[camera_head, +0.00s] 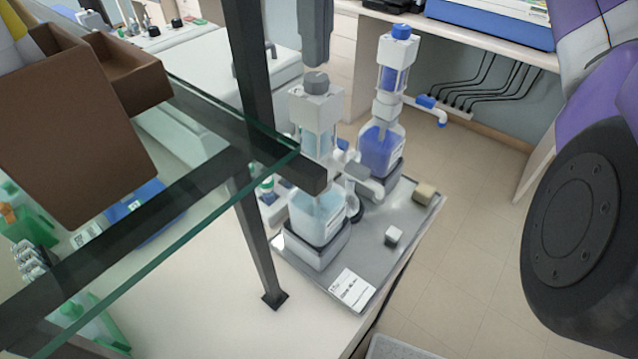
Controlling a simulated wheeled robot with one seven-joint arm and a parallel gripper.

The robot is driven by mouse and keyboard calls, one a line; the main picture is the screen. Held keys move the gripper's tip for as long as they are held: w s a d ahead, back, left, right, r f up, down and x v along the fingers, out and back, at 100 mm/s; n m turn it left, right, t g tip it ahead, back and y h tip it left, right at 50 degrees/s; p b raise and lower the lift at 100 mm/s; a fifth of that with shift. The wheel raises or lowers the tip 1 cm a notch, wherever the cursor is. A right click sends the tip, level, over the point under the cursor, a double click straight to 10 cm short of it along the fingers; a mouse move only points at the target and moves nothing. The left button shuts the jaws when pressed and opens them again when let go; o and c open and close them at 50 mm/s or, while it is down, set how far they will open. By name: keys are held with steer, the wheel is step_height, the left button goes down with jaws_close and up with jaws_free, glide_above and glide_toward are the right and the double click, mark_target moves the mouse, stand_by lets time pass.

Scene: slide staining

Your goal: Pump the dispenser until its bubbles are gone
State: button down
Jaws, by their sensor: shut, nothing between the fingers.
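Two bottle-top dispensers stand on a grey tray (362,292). The nearer dispenser (318,212) has a grey cap (316,83), a clear cylinder and a bottle of pale blue liquid; a dark shelf bar crosses in front of its middle. The farther dispenser (381,150) has a blue cap, a bluish-purple bottle and a spout pointing right with a blue tip. My gripper (316,61) points down, shut and empty, right above the nearer dispenser's grey cap. I cannot tell whether it touches the cap. Bubbles are too small to make out in either cylinder.
A glass shelf (150,262) with a dark frame (256,215) stands close on the left, bearing a brown box (70,130). A small white block (394,236), a tan block (424,193) and a label card (352,288) lie on the tray.

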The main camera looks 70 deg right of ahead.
steer(key=shift+r+p, duration=1.55)
steer(key=shift+r, duration=1)
